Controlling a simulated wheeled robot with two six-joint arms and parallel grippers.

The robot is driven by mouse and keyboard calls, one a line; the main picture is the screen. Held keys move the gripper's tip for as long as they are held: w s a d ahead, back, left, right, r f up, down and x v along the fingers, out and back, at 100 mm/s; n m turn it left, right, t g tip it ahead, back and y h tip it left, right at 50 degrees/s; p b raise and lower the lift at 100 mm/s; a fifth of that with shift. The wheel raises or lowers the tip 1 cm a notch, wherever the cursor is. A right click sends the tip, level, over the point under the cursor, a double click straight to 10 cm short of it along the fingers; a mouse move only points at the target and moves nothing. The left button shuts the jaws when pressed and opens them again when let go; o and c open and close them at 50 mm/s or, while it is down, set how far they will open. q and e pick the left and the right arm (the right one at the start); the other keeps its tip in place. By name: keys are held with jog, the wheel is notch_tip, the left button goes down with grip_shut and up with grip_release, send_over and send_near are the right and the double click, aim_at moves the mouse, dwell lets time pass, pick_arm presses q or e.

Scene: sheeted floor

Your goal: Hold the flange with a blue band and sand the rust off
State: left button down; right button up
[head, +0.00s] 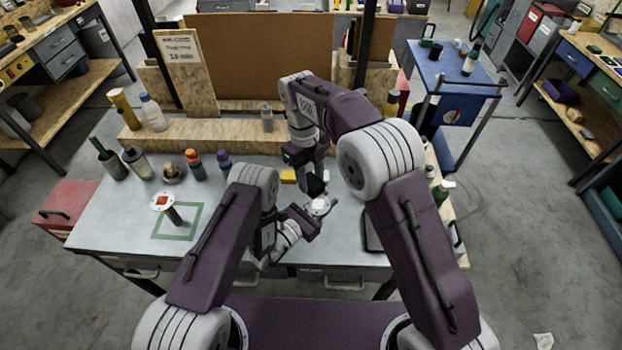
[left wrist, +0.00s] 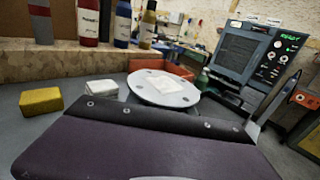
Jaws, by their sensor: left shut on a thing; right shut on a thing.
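My left gripper (head: 306,217) is shut on a grey round flange (head: 318,207) near the table's front middle. In the left wrist view the flange (left wrist: 150,98) shows a disc with bolt holes and a pale, squarish patch on its face. I cannot make out a blue band on it. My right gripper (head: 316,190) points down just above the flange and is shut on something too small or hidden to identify.
A yellow block (head: 288,176) lies behind my grippers, with a white block (left wrist: 102,88) beside it in the left wrist view. Several bottles (head: 196,165) stand along the table's back left. A console with a screen (left wrist: 240,60) stands at the right. The table's left front is clear.

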pick_arm(q)
jog(key=c, duration=1)
grip_release()
pick_arm(e)
jog(key=shift+a, duration=0.1)
pick_arm(q)
jog(key=v, duration=1.2)
